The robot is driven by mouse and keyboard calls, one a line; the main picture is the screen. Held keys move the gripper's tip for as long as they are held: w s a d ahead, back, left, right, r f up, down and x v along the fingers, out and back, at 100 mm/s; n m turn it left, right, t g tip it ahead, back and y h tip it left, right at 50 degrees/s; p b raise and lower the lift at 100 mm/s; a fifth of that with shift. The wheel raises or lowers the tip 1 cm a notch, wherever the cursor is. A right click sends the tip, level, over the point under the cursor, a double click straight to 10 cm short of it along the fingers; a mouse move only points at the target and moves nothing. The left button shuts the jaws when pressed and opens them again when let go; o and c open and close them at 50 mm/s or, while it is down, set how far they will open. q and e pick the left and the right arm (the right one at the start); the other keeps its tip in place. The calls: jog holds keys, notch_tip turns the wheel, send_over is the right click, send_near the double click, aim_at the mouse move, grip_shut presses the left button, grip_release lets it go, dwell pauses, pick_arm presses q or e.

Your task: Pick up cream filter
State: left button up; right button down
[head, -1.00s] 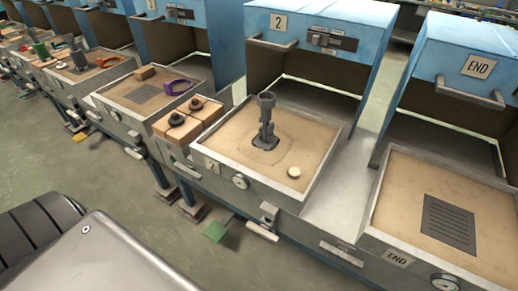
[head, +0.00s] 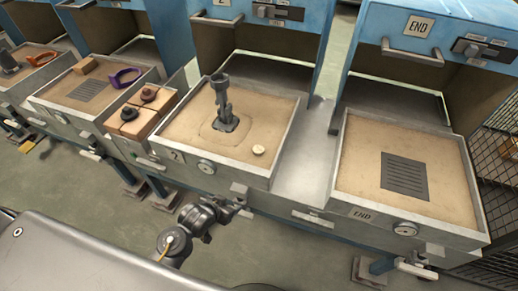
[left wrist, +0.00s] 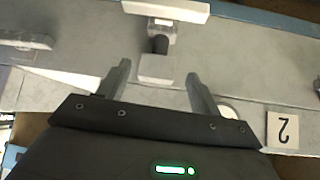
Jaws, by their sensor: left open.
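The cream filter (head: 258,150) is a small, round, pale disc. It lies on the sandy bed of the tray marked 2 (head: 283,140), near its front right corner, right of a dark grey upright fitting (head: 222,105). My left gripper (head: 238,205) is low in front of that tray, below its front wall and apart from the filter. In the left wrist view its two fingers (left wrist: 160,85) are spread with nothing held between them, facing grey metal and a knob-like fitting. The filter is not clearly visible there. My right gripper is out of view.
A blue hood stands behind tray 2. To the right is the END tray (head: 350,205) with a dark grate (head: 405,176). To the left are orange blocks (head: 133,122) with dark rings and a purple ring (head: 124,77). Handles and a gauge (head: 206,166) stick out in front.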

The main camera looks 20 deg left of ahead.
pick_arm(q)
jog(key=w+r+t, duration=0.2)
jog(key=w+r, duration=0.1)
jog(key=r, duration=0.6)
jog(key=t+h, duration=0.2)
send_near(258, 150)
jog(key=shift+w+d+f+m, duration=0.15)
jog(key=shift+w+f, duration=0.25)
jog(key=shift+w, duration=0.1)
jog(key=shift+w+d+f+m, duration=0.15)
jog(key=shift+w+f, duration=0.25)
jog(key=shift+w, duration=0.15)
jog(key=shift+w+d+f, duration=0.1)
jog(key=shift+w, duration=0.35)
jog(key=x, duration=0.4)
jog(key=shift+w+f, duration=0.1)
jog(key=shift+w, duration=0.1)
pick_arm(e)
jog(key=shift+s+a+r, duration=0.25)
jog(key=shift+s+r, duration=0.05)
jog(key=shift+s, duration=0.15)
pick_arm(q)
jog(key=c, duration=1)
